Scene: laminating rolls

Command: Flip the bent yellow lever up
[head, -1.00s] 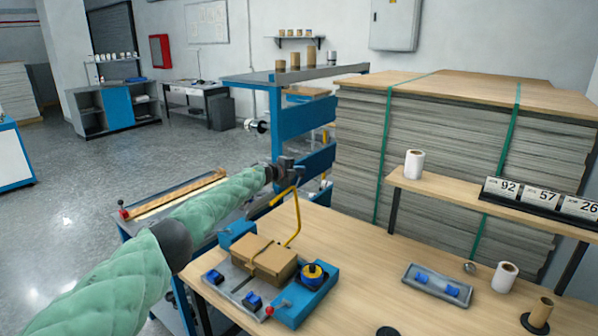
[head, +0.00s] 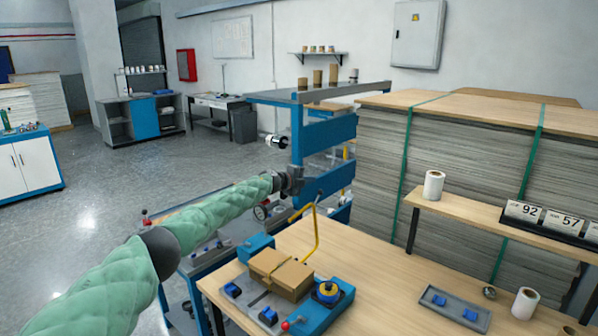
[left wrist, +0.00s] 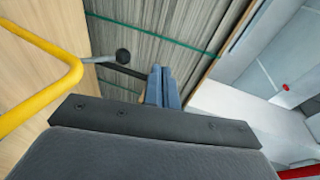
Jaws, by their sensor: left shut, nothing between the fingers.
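The bent yellow lever (head: 317,232) rises from the blue-and-grey fixture (head: 340,302) on the wooden table, then bends over near its top. In the left wrist view the lever (left wrist: 58,92) crosses the left side. A short grey rod with a black knob (left wrist: 123,56) shows beside its bend. My left gripper (head: 296,178) is just above and left of the lever's top in the head view. Its fingers (left wrist: 162,86) are shut and empty, with a visible gap to the lever in the wrist view. My right gripper is not in view.
A blue rack (head: 325,135) and a strapped sheet stack (head: 470,165) stand behind. A grey tray (head: 455,310) lies right; table between is clear.

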